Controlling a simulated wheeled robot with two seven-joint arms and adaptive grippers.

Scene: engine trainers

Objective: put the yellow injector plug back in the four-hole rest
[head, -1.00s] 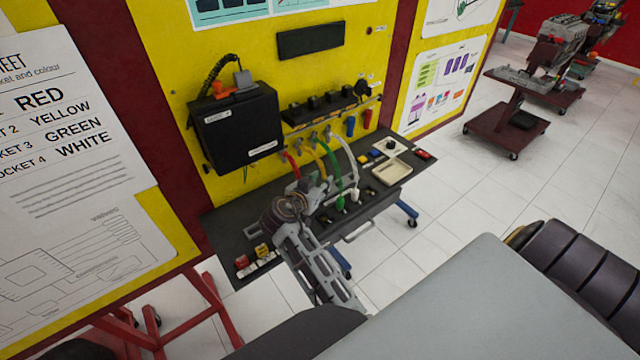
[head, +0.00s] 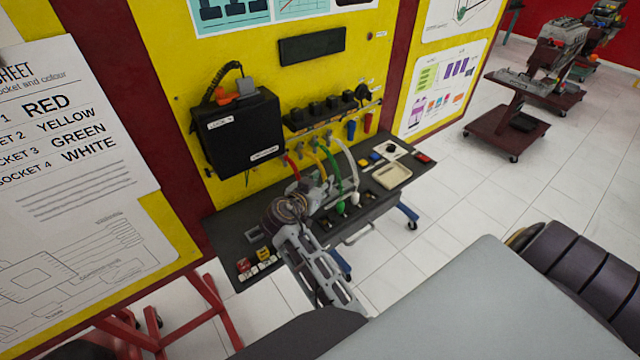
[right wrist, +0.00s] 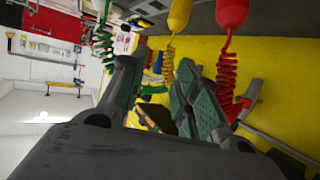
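My right gripper (head: 318,188) is over the bench among the coloured leads; its two green-padded fingers (right wrist: 158,98) stand apart in the right wrist view. The yellow plug (right wrist: 178,14) is just beyond the fingers at the top edge, partly cut off, with its coiled yellow cord running down behind them. I see nothing gripped between the pads. The yellow lead (head: 322,166) arches down behind the gripper in the head view, where its plug is hidden. The green plug (head: 341,207) and white plug (head: 355,198) stand near the bench's front edge. The four-hole rest cannot be clearly made out. My left gripper is not in view.
The red plug (right wrist: 232,14) is close beside the yellow one, with a red coil. A black box (head: 238,132) hangs on the yellow panel behind the bench. A cream tray (head: 391,176) lies right of the leads; red and yellow blocks (head: 254,262) lie at the bench's left.

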